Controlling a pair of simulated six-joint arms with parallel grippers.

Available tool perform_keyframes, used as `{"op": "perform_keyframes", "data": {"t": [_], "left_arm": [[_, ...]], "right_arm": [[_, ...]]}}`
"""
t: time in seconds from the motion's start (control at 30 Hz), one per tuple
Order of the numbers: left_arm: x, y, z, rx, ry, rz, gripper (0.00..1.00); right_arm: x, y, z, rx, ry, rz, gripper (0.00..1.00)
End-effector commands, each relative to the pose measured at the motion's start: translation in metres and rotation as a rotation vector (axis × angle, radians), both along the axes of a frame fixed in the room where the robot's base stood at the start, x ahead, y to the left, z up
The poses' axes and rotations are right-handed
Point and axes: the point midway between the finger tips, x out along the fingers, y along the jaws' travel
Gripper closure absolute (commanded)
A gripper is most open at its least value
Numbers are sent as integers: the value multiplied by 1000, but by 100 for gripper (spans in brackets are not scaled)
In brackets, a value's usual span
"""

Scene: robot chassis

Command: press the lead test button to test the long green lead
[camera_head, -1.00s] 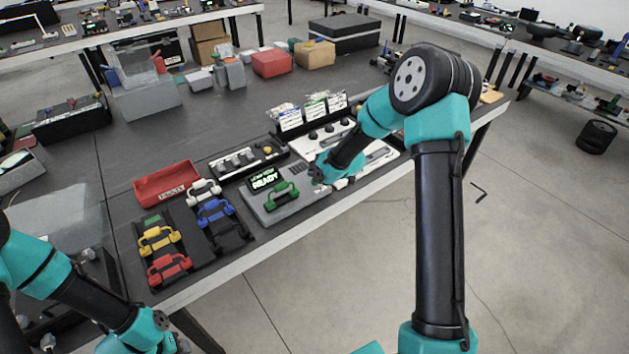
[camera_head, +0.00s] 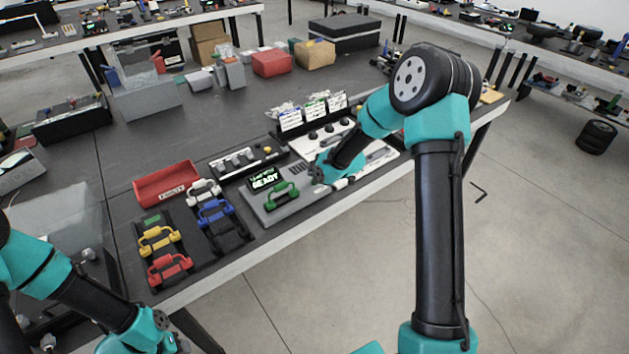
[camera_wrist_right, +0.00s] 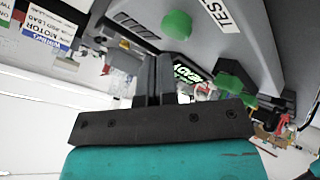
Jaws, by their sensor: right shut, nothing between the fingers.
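The grey lead tester (camera_head: 300,205) sits near the table's front edge, its lit display (camera_head: 264,178) reading READY. The green lead (camera_head: 282,196) lies on the tester below the display; part of it shows in the right wrist view (camera_wrist_right: 236,90). In that view a green round button (camera_wrist_right: 176,24) stands near a TEST label (camera_wrist_right: 222,12). My right gripper (camera_head: 318,174) is over the tester's right end, shut and empty; its fingers (camera_wrist_right: 155,70) are close to the button, and contact cannot be told. My left wrist shows at the bottom left; its fingers cannot be made out.
Left of the tester, dark racks hold a white, a blue (camera_head: 214,210), a yellow (camera_head: 158,240) and a red lead (camera_head: 168,268). A red tray (camera_head: 166,184) lies behind them. A black holder with labelled packets (camera_head: 314,112) stands behind the tester.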

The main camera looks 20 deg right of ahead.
Motion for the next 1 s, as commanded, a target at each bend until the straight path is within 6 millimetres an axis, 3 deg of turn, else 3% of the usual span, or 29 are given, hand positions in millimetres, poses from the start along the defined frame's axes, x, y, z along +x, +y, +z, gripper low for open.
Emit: {"op": "perform_keyframes", "data": {"t": [1.0], "left_arm": [[0,0,0,0,0,0,57]], "right_arm": [[0,0,-11,0,0,0,100]]}}
